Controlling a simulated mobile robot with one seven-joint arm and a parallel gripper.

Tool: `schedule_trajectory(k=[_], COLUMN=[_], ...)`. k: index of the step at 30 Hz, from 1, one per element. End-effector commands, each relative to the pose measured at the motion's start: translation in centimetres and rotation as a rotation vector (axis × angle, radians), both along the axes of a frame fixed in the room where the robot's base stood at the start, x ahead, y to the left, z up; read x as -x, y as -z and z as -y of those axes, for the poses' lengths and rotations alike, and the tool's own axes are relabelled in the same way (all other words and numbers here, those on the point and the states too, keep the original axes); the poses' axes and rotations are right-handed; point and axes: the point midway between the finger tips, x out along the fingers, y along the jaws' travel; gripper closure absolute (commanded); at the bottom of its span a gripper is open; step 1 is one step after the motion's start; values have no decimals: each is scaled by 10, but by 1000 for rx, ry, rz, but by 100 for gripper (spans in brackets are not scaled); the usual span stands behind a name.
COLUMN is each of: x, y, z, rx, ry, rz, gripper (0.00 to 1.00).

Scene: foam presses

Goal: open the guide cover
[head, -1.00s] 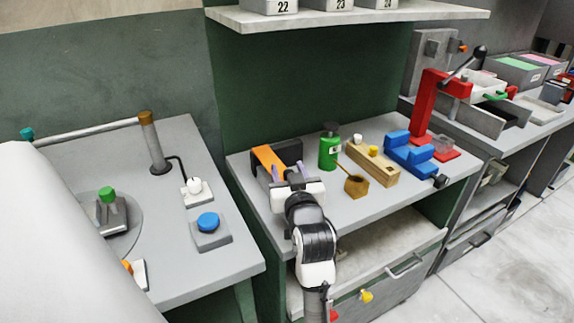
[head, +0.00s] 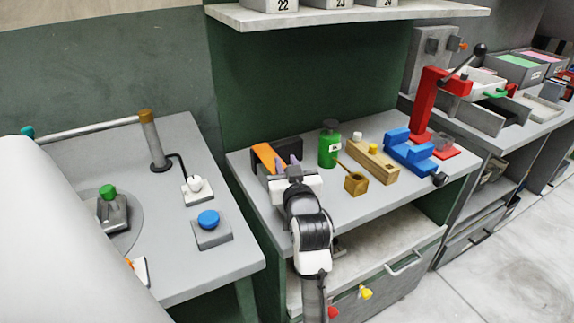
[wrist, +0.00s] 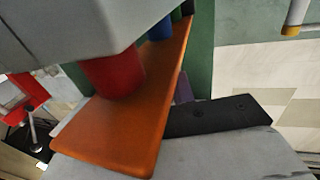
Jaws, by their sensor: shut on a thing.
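The guide cover appears to be the orange plate (head: 264,154), at the left of the middle bench by a dark block (head: 291,147). In the wrist view the orange plate (wrist: 125,130) runs from lower left to the top. Red (wrist: 115,72), blue and green cylinders show beside the plate.
A shelf (head: 350,18) overhangs the back. The bench's front left is clear.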

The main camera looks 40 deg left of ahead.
Motion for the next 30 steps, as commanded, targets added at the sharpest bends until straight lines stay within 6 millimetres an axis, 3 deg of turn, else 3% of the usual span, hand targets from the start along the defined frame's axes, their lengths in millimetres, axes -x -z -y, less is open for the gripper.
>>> schedule_trajectory(k=[5,12,15,26,27,30], x=[-15,-67,-80,-86,-85,-85], y=[2,2,1,0,0,0], z=[6,27,33,36,36,36], rx=[1,1,1,1,0,1], ry=[4,4,3,0,0,0], rz=[0,1,1,-1,-1,-1], gripper=[100,100,100,100,73,60])
